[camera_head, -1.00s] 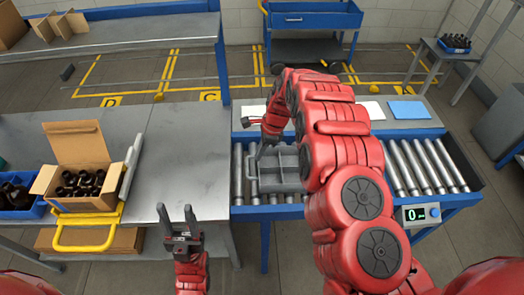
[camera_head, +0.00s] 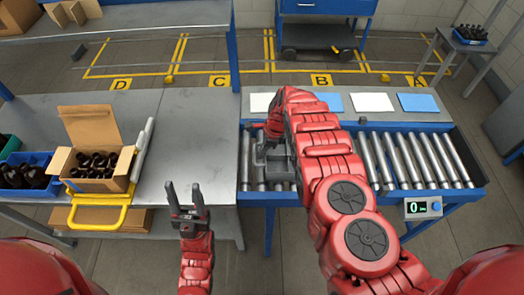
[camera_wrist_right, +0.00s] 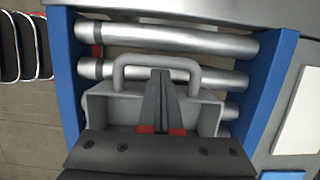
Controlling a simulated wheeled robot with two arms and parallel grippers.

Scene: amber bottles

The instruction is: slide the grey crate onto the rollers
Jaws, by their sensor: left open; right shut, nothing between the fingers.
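The grey crate (camera_head: 275,162) sits on the rollers (camera_head: 247,165) at the left end of the roller conveyor. My right arm hides its right part in the head view. In the right wrist view the crate (camera_wrist_right: 207,118) shows with its raised handle (camera_wrist_right: 155,62), with rollers (camera_wrist_right: 165,38) beyond it. My right gripper (camera_head: 261,147) is shut and empty over the crate. Its fingers (camera_wrist_right: 160,98) reach toward the handle; I cannot tell whether they touch it. My left gripper (camera_head: 186,208) is open and empty near the front edge of the bench.
Coloured sheets (camera_head: 372,102) lie behind the conveyor. A digital display (camera_head: 418,208) is on its front. The rollers at right (camera_head: 420,160) are empty.

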